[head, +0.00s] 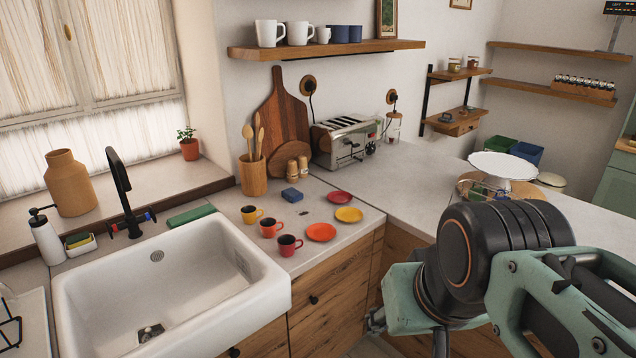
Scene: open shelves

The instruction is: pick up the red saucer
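The red saucer (340,197) lies flat and empty on the counter, behind a yellow saucer (349,215) and an orange saucer (321,232). To their left stand a yellow cup (251,214), an orange cup (270,227) and a red cup (289,245), each with a dark inside. My gripper (377,320) shows only in small part at the lower right, below the counter top in the picture and well apart from the saucers. My arm hides most of it, so its opening and whether it holds anything cannot be seen.
A white sink (180,318) with a black faucet (122,190) lies to the left. A white cake stand (502,165) is on the right counter.

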